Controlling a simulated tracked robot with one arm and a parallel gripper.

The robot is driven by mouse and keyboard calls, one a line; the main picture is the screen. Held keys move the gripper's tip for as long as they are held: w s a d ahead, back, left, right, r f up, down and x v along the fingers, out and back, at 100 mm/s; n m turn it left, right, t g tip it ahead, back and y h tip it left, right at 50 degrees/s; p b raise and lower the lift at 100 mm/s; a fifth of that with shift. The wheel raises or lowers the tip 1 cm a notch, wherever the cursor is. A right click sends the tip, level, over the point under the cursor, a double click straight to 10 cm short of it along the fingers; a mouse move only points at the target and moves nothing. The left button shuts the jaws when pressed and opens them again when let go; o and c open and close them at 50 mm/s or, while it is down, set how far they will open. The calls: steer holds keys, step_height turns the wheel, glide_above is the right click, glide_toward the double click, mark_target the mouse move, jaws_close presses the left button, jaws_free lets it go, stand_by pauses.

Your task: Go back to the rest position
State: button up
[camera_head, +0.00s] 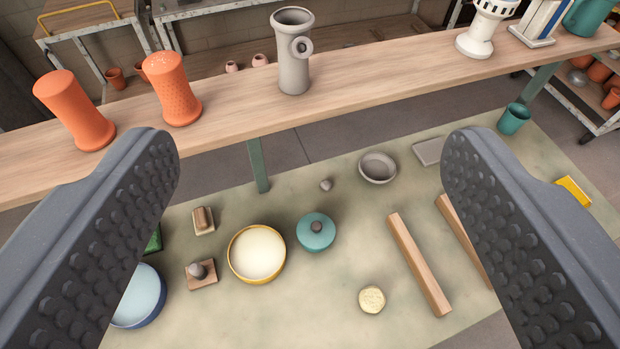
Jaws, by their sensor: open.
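My gripper (310,190) is open and empty, with its two dark, studded fingers wide apart at the left and right of the view. Nothing is between the fingertips at close range. Beyond and below them lies a pale green work surface with pottery and tools on it. The fingers hide parts of that surface at the left and right, including part of a blue bowl (142,298).
A wooden shelf board (225,95) crosses the upper view, bearing orange vessels (172,88), a grey handled vase (292,60) and a white pierced piece (480,35). Below are a cream-filled bowl (257,254), teal lidded pot (316,232), grey bowl (378,167) and wooden bars (419,264).

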steer(key=shift+t, duration=0.5)
steer(key=s+r, duration=0.1)
steer(key=s+a+r, duration=0.1)
steer(key=r, duration=0.1)
steer(key=shift+s+r, duration=0.15)
steer(key=shift+s, duration=0.2)
steer(key=shift+f+b, duration=0.55)
steer(key=shift+f, duration=0.05)
